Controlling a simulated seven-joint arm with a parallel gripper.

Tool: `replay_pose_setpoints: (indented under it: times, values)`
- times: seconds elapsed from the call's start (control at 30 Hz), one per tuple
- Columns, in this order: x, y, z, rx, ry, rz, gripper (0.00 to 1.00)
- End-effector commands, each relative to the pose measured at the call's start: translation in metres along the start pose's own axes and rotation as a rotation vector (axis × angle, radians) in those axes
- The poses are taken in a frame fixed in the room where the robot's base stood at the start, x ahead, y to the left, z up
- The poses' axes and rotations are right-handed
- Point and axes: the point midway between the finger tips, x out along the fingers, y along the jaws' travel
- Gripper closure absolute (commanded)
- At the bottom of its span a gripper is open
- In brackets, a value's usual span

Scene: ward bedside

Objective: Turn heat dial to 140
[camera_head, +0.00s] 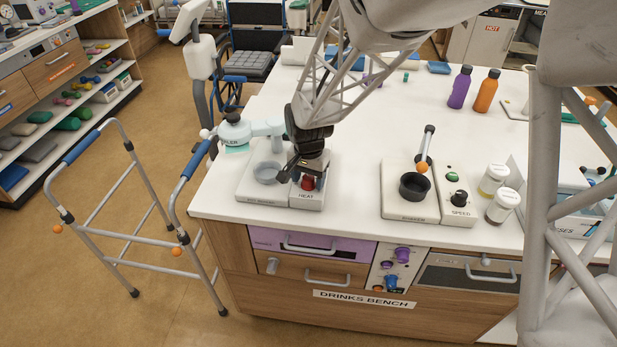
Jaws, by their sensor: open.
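The heat dial is a red knob (308,182) on a white unit labelled HEAT (307,198), near the front left of the drinks bench. Dark parts of my gripper (300,172) are right at the knob and cover its upper part and the panel around it. My gripper is open, with its fingers pointing down over the knob. Whether the fingers touch it cannot be told. The dial's scale, its pointer and any 140 mark are hidden or too small to read.
A pale blue sealer-like device (236,130) stands left of the gripper. Right of it are a unit with a black cup (414,186), a black SPEED dial (460,198) and two jars (503,205). A walker (130,180) stands left. The bench middle (370,140) is clear.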

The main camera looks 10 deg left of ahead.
Motion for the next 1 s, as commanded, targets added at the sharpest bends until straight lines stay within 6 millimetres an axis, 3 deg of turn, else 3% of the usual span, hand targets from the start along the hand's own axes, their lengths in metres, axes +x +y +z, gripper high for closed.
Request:
replay_pose_setpoints:
  times: [0.27,0.7,1.0]
  values:
    - [-0.009,0.000,0.000,0.000,0.001,-0.001,0.40]
    - [-0.061,0.000,0.000,0.000,0.001,-0.001,0.40]
    - [-0.078,0.000,0.000,0.000,0.000,0.000,0.40]
